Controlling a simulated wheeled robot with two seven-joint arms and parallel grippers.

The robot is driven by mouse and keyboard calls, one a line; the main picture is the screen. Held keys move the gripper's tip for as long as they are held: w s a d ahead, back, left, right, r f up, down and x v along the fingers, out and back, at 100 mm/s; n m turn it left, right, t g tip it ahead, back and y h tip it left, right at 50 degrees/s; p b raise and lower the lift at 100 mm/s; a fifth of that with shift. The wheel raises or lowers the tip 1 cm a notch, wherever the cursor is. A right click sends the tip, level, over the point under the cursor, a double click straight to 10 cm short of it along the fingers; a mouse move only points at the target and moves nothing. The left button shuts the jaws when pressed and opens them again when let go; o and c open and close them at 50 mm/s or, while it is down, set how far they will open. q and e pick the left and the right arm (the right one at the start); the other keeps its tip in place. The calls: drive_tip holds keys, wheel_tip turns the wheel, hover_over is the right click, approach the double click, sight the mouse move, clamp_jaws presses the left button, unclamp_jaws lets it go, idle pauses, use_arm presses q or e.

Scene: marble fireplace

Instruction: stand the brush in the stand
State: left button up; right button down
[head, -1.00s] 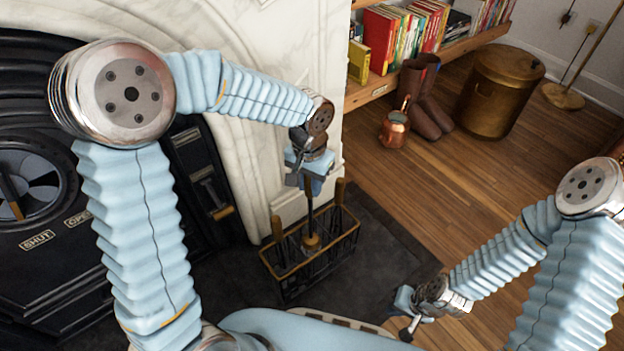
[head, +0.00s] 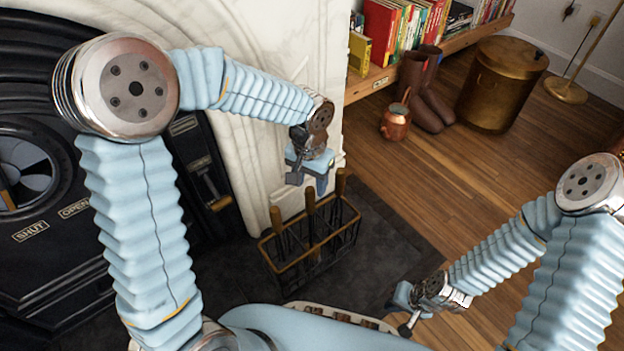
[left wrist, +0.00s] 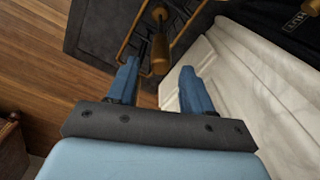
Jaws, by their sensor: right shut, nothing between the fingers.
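The brush (head: 310,204) stands roughly upright in the middle of the wire stand (head: 287,268), its wooden handle up. My left gripper (head: 307,175) is above the stand, close over the brush handle. In the left wrist view the gripper (left wrist: 160,85) is open, its blue fingers spread, and the brush handle (left wrist: 160,50) shows between and beyond the fingertips, apart from both. My right gripper (head: 405,325) is shut and empty, low at the front, right of the stand.
Two other wooden-handled tools, at the left (head: 277,222) and right (head: 340,185), stand in the stand. The marble surround (head: 265,130) rises close behind. A copper jug (head: 395,123), boots (head: 428,105) and brass bin (head: 500,85) stand farther right. The dark hearth (head: 390,240) is clear right of the stand.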

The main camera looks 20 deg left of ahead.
use_arm(q)
wheel_tip(320, 180, up, 14)
drive_tip(key=p, duration=0.3)
use_arm(e)
drive_tip(key=r, duration=0.3)
drive_tip(key=shift+w+d, duration=0.1)
drive_tip(key=shift+d, duration=0.1)
use_arm(q)
drive_tip(key=shift+s, duration=0.1)
idle(0.6)
